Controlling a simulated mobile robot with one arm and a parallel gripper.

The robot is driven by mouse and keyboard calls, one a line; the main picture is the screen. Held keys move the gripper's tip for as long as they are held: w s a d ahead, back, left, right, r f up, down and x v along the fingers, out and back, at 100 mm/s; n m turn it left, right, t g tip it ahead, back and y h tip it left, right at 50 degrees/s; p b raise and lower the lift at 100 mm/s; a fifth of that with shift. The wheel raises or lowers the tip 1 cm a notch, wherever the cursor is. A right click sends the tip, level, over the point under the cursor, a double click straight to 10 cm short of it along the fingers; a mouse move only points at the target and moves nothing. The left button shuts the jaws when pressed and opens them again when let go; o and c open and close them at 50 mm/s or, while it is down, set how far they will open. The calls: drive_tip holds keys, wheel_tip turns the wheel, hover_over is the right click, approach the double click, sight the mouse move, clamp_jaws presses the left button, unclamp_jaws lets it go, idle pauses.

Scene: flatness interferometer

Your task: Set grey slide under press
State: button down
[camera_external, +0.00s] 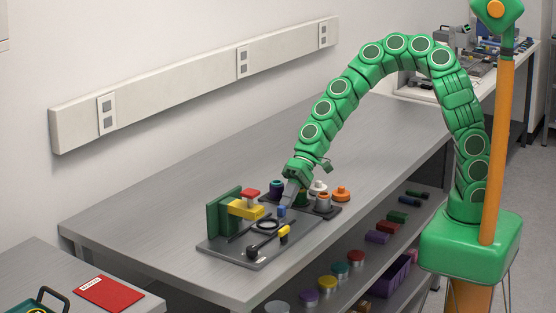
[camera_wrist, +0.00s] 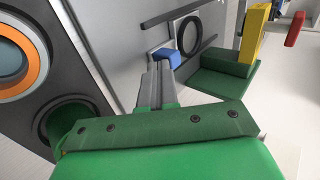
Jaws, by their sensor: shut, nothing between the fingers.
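The press has a green upright (camera_external: 222,219), a yellow arm (camera_external: 246,209) and a red block (camera_external: 250,193) on top. Its yellow arm also shows at the upper right of the wrist view (camera_wrist: 252,35). On the grey base plate (camera_external: 232,252) lies a black ring (camera_external: 266,225) between dark rails; the ring also shows in the wrist view (camera_wrist: 189,35). A blue block (camera_external: 282,211) sits beside the ring.
A dark tray (camera_external: 327,214) with several round parts, one orange (camera_external: 341,194), stands right of the plate. A black lever with a yellow part (camera_external: 284,232) lies at the plate's front. The bench (camera_external: 150,222) is clear to the left and behind.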

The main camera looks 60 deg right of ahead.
sight(273, 220)
drive_tip(key=shift+a, duration=4.2)
drive_tip(key=shift+r, duration=0.1)
drive_tip(key=shift+d+r, duration=0.35)
drive_tip(key=shift+r, duration=0.05)
drive_tip(key=v, duration=0.9)
drive_tip(key=shift+d+f, duration=0.2)
